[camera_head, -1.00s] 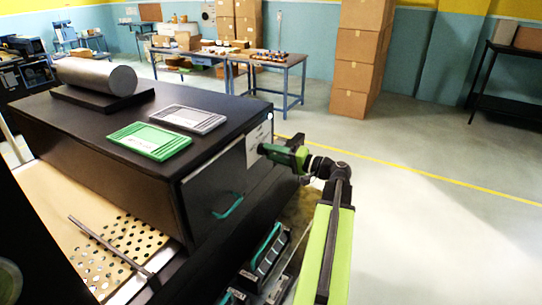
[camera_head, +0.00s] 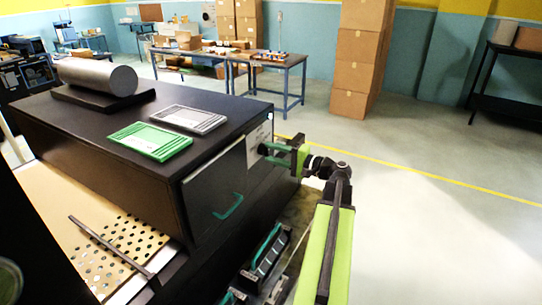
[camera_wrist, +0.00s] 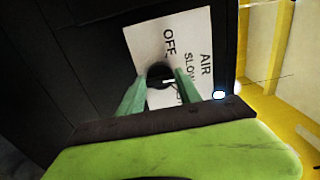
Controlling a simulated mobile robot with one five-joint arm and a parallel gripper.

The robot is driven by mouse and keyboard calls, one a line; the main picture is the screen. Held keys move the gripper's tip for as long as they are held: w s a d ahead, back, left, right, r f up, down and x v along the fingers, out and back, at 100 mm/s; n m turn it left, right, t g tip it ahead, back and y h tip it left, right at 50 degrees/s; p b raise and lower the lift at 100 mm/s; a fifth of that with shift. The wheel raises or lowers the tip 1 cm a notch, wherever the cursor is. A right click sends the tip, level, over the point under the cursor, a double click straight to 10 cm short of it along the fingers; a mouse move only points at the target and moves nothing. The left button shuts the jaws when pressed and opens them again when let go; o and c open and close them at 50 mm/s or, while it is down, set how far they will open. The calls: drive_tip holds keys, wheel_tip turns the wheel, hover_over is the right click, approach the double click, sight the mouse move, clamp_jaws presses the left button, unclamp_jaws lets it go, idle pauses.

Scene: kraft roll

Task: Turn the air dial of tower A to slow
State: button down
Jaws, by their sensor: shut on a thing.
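The air dial (camera_wrist: 160,74) is a small dark knob on a white label plate (camera_wrist: 184,50) in the wrist view. The plate reads AIR, OFF and SLOW, with one more word partly covered by a finger. The plate also shows in the head view (camera_head: 258,141) on the side of the black cabinet (camera_head: 190,192). My gripper (camera_wrist: 160,80) has its two green fingers on either side of the dial and is shut on it. It also shows in the head view (camera_head: 266,153). The dial's pointer is not clear, and I see no tower letter.
A green tray (camera_head: 150,140), a grey tray (camera_head: 188,118) and a grey roll (camera_head: 97,75) lie on the cabinet top. A teal handle (camera_head: 229,207) sticks out from its front. Dark items with teal edges (camera_head: 266,252) lie below my arm. Floor to the right is clear.

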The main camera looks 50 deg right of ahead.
drive_tip(key=c, duration=0.8)
unclamp_jaws()
drive_tip(key=shift+d, duration=0.1)
drive_tip(key=v, duration=1.7)
drive_tip(key=shift+s, duration=0.25)
drive_tip(key=shift+f, duration=0.1)
